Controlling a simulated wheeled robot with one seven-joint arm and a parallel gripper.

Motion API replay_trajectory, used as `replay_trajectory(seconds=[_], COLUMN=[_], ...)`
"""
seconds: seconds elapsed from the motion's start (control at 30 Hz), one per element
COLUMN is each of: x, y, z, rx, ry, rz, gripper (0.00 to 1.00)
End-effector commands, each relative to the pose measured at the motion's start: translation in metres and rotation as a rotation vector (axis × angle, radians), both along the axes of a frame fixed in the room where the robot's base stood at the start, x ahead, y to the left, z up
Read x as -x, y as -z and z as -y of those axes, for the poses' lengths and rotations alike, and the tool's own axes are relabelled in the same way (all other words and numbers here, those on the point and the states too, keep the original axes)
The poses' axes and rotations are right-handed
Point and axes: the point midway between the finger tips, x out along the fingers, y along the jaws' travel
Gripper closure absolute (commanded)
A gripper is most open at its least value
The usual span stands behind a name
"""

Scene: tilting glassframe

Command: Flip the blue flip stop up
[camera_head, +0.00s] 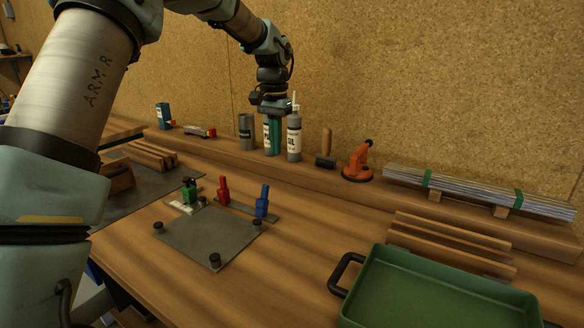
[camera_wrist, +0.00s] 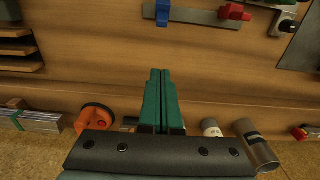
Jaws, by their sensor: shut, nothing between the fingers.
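The blue flip stop (camera_head: 262,208) sits on a grey metal strip behind the grey plate (camera_head: 208,236) on the bench. Its narrow upper part points upward in the head view. In the wrist view only part of the blue stop (camera_wrist: 163,12) shows at the top edge. A red flip stop (camera_head: 223,192) stands left of it on the same strip; it also shows in the wrist view (camera_wrist: 233,12). My gripper (camera_head: 272,148) points down, shut and empty, well behind and above the blue stop. Its green fingers (camera_wrist: 160,72) meet in the wrist view, apart from the stop.
Bottles (camera_head: 294,140), a grey can (camera_head: 246,132), a mallet (camera_head: 326,148) and an orange suction tool (camera_head: 359,160) stand along the back near my gripper. A green tray (camera_head: 440,295) is at front right.

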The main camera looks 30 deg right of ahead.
Motion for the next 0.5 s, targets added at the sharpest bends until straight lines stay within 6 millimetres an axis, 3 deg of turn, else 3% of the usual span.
replay_trajectory(seconds=[0.17, 0.5], x=[0.000, 0.000], y=[0.013, 0.079], z=[0.001, 0.002], rx=[-0.003, -0.002], ry=[0.003, 0.002], rz=[-0.003, -0.005], gripper=[1.00, 1.00])
